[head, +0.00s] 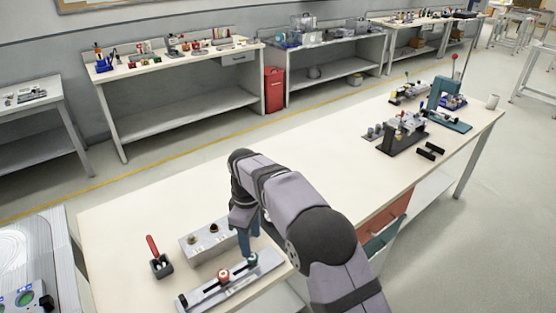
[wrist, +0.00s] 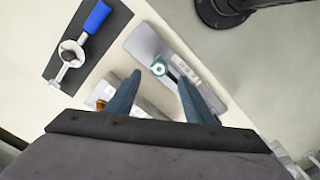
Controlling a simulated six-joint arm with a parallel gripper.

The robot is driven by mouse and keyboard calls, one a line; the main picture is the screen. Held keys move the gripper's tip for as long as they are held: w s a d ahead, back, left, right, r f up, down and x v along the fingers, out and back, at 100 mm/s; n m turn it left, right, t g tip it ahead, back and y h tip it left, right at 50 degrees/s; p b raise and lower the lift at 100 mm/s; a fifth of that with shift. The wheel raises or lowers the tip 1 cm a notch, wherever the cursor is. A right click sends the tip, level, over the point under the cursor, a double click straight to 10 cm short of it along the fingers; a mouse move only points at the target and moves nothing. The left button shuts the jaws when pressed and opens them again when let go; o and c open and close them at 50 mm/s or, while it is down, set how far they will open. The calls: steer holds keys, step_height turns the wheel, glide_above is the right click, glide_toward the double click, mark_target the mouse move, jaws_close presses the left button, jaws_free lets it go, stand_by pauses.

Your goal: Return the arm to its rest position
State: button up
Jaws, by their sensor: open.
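My gripper (head: 247,247) points down over the front of the near table, above the far end of a long metal track plate (head: 205,295). In the wrist view my gripper (wrist: 159,77) shows two blue fingers spread apart, with nothing held. A red-topped piece (head: 223,275) sits farther along the same plate. Contact between fingers and ring cannot be told.
A grey block with knobs (head: 195,247) stands beside the plate. A red-handled tool (head: 153,245) stands in a dark holder to its left. A blue-handled clamp (wrist: 96,18) lies on a dark plate. Fixtures (head: 404,130) stand at the far table end; the table's middle is clear.

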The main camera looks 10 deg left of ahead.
steer(key=s+d+r+m, duration=0.1)
steer(key=s+d+m, duration=0.25)
steer(key=d, duration=0.65)
steer(key=s+d+r+m, duration=0.25)
steer(key=d+m, duration=0.25)
steer(key=d, duration=0.5)
steer(key=s+d+f+m, duration=0.2)
steer(key=s+d+m, duration=0.2)
steer(key=s, duration=0.4)
steer(key=s+d+f+m, duration=0.2)
steer(key=s+d+m, duration=0.1)
steer(key=s+d, duration=0.3)
steer(key=shift+s+d+m, duration=0.3)
steer(key=shift+s+m, duration=0.05)
steer(key=shift+s, duration=0.9)
